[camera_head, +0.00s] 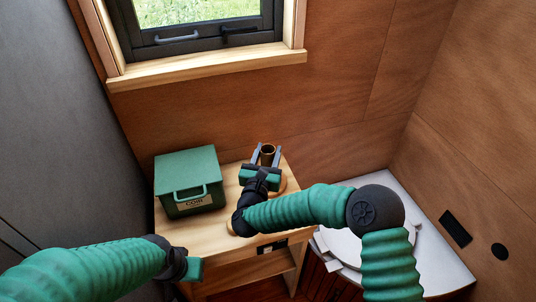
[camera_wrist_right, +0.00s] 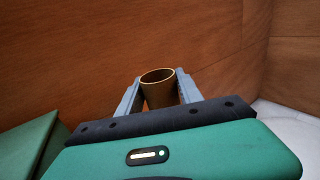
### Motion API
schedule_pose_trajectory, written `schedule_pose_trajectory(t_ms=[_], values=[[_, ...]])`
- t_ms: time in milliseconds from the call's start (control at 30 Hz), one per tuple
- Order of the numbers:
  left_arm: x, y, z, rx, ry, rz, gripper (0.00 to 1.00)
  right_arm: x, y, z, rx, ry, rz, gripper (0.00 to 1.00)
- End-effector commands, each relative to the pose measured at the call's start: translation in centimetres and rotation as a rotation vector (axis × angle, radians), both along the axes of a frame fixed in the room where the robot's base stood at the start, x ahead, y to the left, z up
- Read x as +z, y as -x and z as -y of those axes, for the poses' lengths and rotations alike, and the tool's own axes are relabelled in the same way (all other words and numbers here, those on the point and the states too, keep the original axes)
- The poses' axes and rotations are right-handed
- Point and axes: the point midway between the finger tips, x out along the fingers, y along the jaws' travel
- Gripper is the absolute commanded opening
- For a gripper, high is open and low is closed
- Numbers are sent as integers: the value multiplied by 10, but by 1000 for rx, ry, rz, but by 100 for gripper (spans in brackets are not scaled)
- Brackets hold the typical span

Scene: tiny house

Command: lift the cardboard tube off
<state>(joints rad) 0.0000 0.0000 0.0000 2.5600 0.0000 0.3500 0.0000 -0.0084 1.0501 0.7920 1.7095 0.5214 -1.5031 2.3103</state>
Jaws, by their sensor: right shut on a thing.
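The cardboard tube (camera_head: 267,152) is a short brown open-topped cylinder above the wooden table, towards the wall. My right gripper (camera_head: 267,156) is shut on it, one grey finger on each side. In the right wrist view the tube (camera_wrist_right: 158,88) stands roughly upright between the fingertips (camera_wrist_right: 160,92); its lower part is hidden behind the gripper body. A round wooden piece (camera_head: 283,184) shows partly beneath the right gripper; I cannot tell whether the tube touches it. My left gripper (camera_head: 194,269) is low in front of the table; its fingers cannot be made out.
A green box with a handle (camera_head: 190,180) stands on the table (camera_head: 210,228) left of the right gripper. A window with a wooden sill (camera_head: 205,67) is above. A white surface with a round lid (camera_head: 345,247) lies to the right, beside the wooden wall.

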Motion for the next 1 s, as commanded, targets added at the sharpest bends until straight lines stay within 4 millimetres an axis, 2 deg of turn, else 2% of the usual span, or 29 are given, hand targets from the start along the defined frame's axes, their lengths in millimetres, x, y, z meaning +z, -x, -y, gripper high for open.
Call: schedule_pose_trajectory(t_ms=[1000], values=[[31,0,0,0,0,0,36,63,0,0,0,-1,1,6]])
